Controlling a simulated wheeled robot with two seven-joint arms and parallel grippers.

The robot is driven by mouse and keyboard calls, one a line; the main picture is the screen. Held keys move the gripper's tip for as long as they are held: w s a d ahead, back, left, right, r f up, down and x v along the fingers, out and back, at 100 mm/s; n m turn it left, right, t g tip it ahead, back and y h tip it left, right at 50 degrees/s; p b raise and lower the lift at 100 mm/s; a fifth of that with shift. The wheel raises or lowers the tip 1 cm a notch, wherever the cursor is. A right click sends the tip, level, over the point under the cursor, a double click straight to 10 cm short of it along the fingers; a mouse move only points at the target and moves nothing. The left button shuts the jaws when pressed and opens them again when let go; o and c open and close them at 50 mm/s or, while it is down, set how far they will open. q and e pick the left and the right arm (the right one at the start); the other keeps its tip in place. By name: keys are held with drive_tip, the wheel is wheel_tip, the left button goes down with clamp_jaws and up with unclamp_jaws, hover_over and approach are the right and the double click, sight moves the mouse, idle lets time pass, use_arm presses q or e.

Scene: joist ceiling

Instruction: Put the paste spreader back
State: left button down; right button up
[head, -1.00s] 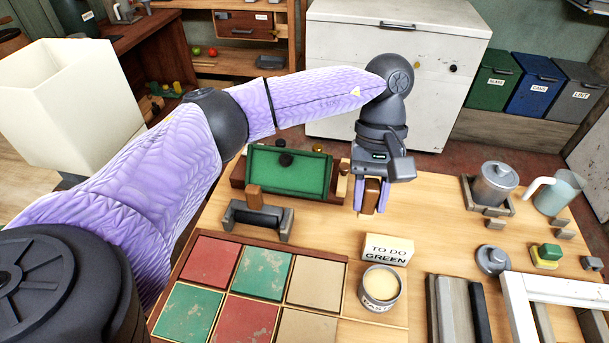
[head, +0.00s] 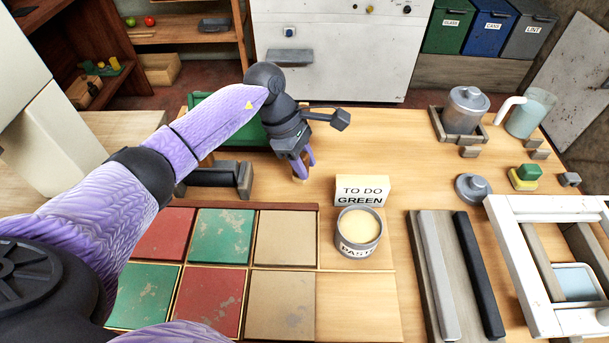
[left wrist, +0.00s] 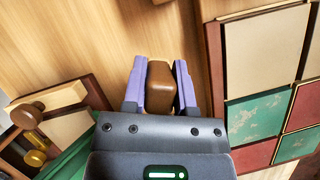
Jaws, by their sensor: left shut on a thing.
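My left gripper (head: 303,168) is shut on the brown handle of a tool, taken to be the paste spreader; the handle shows between the purple fingers in the left wrist view (left wrist: 160,86). Its lower part is hidden. The gripper points down just above or at the bench, left of the white "TO DO GREEN" sign (head: 362,190). The paste tin (head: 358,232) stands in front of that sign. A dark grey cradle (head: 215,180) lies left of the gripper, partly behind my arm. My right gripper is not in view.
A green tray (head: 205,108) is partly behind my arm. A lidded pot (head: 465,108), a jug (head: 530,115) and a white frame (head: 535,290) are at right.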

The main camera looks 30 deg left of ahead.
use_arm(q)
drive_tip(key=shift+f+b, duration=0.4)
drive_tip(key=shift+f, duration=1.1)
drive_tip(key=shift+c, duration=2)
unclamp_jaws()
